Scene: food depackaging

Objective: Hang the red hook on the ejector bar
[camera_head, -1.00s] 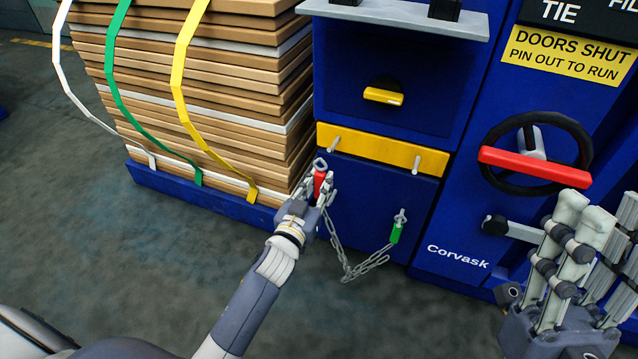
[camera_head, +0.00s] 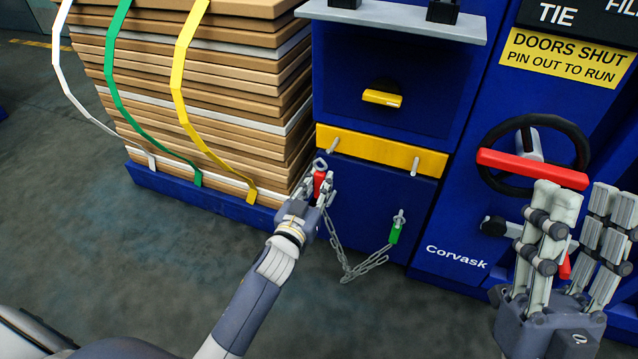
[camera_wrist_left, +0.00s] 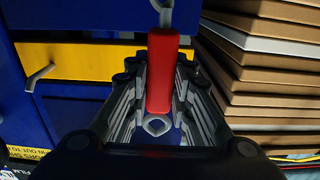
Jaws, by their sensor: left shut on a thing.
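The red hook (camera_head: 319,183) is held in my left gripper (camera_head: 321,188), its metal eye sticking up above the fingers. In the left wrist view the red hook (camera_wrist_left: 162,72) stands between the closed fingers (camera_wrist_left: 160,95), with a metal ring at each end. A chain (camera_head: 350,265) runs from it to a green hook (camera_head: 395,233) hanging on a peg. The yellow ejector bar (camera_head: 382,150) has two metal pegs; the left peg (camera_head: 333,146) is just above and right of the held hook. My right gripper (camera_head: 573,240) is open and empty at the right.
A strapped stack of cardboard (camera_head: 215,100) on a blue base stands close left of my left gripper. The blue machine (camera_head: 385,190) is in front. A black handwheel with a red bar (camera_head: 530,168) is behind my right gripper.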

